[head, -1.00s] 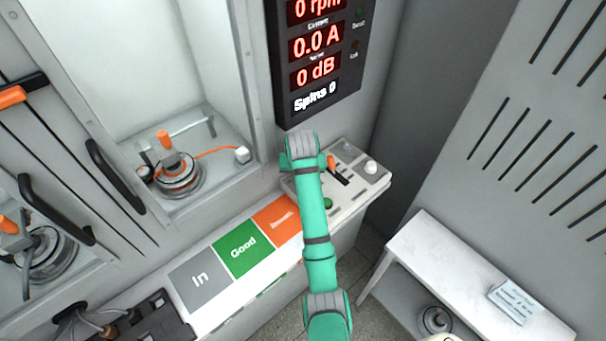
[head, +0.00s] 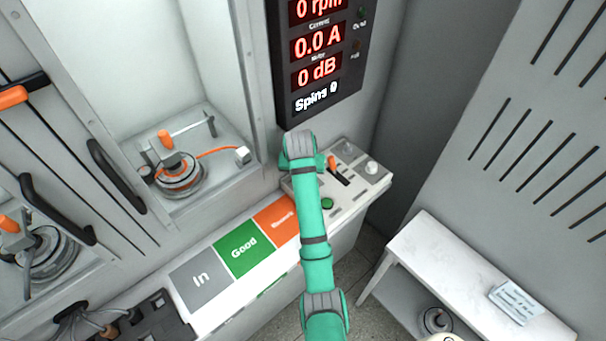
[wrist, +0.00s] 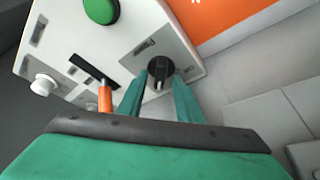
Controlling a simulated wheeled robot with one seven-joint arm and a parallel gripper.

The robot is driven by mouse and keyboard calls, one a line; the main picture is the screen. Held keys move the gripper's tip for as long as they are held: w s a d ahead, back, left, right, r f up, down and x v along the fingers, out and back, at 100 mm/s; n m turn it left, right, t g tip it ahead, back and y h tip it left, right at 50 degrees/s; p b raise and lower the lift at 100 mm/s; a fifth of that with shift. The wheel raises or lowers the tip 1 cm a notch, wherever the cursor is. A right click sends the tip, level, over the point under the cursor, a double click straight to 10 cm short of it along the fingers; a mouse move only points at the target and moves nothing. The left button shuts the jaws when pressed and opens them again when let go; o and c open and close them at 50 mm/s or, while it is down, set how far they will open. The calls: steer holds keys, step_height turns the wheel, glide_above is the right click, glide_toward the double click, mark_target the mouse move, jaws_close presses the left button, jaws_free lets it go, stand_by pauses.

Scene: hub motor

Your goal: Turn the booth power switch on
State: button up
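The control panel (head: 350,195) is a light grey sloped box on the right end of the bench; it also shows in the wrist view (wrist: 60,50). In the wrist view a black round knob (wrist: 160,64) with a raised grip sits near its corner; its label is not legible. I cannot tell for certain which control is the booth power switch. My gripper (wrist: 161,78) is open and empty, its two teal fingers pointing at the knob, one on either side. Whether they touch it or reach around it is unclear. In the head view my wrist hides the knob and fingers.
The panel also has an orange-handled lever (wrist: 105,97), a green button (wrist: 101,10) and a white knob (wrist: 44,85). A display (head: 320,60) above reads 0 rpm, 0.0 A, 0 dB. In, Good and orange zones (head: 240,248) lie left. A white table (head: 450,265) stands right.

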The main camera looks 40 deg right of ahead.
steer(key=v, duration=0.6)
steer(key=shift+a+r, duration=0.1)
steer(key=shift+r, duration=0.3)
steer(key=v, duration=0.5)
steer(key=shift+a, duration=0.1)
stand_by(0.6)
steer(key=shift+s, duration=0.15)
stand_by(0.3)
